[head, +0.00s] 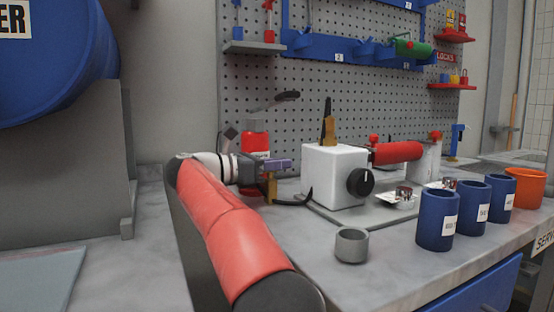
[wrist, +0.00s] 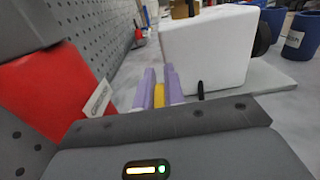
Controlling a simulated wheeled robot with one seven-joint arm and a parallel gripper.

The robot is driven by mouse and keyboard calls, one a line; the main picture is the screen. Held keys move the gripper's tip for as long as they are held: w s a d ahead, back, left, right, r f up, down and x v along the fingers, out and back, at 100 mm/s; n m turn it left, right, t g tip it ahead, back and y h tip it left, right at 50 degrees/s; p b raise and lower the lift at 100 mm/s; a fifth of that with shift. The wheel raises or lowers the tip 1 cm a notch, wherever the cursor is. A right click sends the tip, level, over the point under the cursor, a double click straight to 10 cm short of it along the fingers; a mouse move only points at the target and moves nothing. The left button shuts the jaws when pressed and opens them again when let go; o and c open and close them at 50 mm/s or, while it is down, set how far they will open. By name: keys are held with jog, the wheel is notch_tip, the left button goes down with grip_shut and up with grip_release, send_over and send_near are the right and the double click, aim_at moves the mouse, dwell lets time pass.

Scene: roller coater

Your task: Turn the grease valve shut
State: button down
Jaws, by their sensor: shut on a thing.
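A yellow piece, which looks like the grease valve's handle (head: 270,187), stands by the white machine block, with a black hose running beside it. My gripper (head: 278,164) has purple fingers and is at this yellow piece. In the wrist view the yellow handle (wrist: 158,95) sits between the two purple fingers of my gripper (wrist: 160,86), which are shut on it. The valve's body and its exact angle are mostly hidden by my gripper. A red grease canister (head: 256,141) with a grey and black lever stands behind.
The white block (head: 334,175) with a black knob (head: 361,181) is close right of my gripper. A red roller (head: 397,153) lies beyond it. A grey cup (head: 352,245) and several blue cups (head: 437,222) stand on the bench. A pegboard (head: 330,95) closes the back.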

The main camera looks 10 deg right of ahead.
dwell(0.4)
jog(key=c, duration=1.5)
grip_release()
